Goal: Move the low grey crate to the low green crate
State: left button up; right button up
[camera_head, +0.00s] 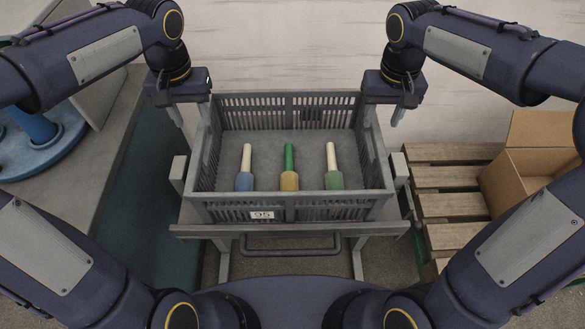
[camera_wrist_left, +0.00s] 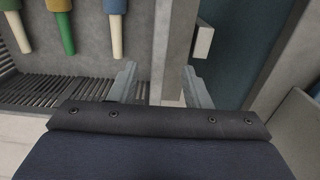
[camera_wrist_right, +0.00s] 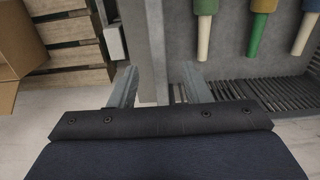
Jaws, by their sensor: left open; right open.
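The low grey crate (camera_head: 290,207) with slatted walls and a "95" label sits upright on a grey stand (camera_head: 290,230). No low green crate is clearly visible.
A wooden pallet (camera_head: 440,178) with an open cardboard box (camera_head: 530,165) stands at the right. Small green edges show beside the pallet. A grey bench (camera_head: 75,165) with a blue round base (camera_head: 45,145) is at the left. A pale wall is behind the crate.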

aim_at(199, 136)
pick_arm(q)
jog(key=shift+s, duration=0.15)
pick_arm(e)
jog(key=shift+s+r, duration=0.1)
jog(key=shift+s, duration=0.05)
pick_arm(q)
jog(key=shift+f, duration=3.9)
pick_arm(e)
jog(key=shift+f, duration=3.95)
pick_arm(q)
grip_shut()
pick_arm(e)
grip_shut()
pick_arm(q)
jog(key=shift+r, duration=0.1)
pick_arm(e)
jog(key=shift+r, duration=0.1)
